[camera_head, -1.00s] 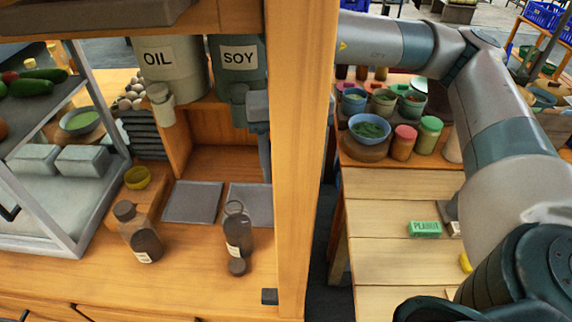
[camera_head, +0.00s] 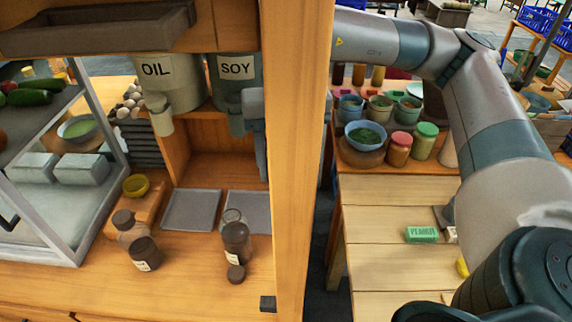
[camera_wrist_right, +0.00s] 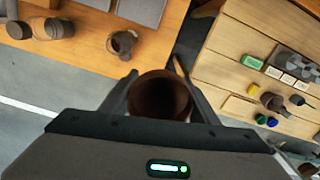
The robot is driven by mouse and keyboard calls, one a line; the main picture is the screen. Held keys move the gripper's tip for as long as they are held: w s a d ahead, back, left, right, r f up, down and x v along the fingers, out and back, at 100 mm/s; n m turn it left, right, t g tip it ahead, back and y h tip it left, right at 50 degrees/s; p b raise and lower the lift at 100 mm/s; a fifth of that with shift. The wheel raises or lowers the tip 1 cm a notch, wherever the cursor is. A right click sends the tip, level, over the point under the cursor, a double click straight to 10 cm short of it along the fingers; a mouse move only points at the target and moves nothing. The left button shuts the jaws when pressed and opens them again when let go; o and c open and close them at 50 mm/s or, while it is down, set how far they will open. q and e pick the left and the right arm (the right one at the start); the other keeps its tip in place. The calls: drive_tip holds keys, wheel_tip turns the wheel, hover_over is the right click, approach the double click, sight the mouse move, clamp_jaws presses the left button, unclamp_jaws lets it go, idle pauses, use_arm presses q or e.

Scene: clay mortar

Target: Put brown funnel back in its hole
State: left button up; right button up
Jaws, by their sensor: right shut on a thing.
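In the right wrist view, a brown round-mouthed piece, seemingly the brown funnel (camera_wrist_right: 158,97), sits between the fingers of my right gripper (camera_wrist_right: 155,88). The gripper is shut on it. I look into its open, dark mouth, so its lower part is hidden. It appears beside the wooden counter's edge and near the gap between counter and plank table. In the head view my right arm comes in at the right, but its gripper and the funnel are out of frame. I cannot make out a hole for the funnel. My left gripper is not in view.
OIL (camera_head: 170,80) and SOY (camera_head: 236,80) dispensers hang above. A wooden post (camera_head: 299,160) separates them from the plank table (camera_head: 385,230), which holds a green block (camera_head: 421,234).

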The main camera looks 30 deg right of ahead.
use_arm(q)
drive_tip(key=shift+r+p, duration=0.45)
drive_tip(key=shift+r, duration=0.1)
use_arm(e)
drive_tip(key=shift+r, duration=1.3)
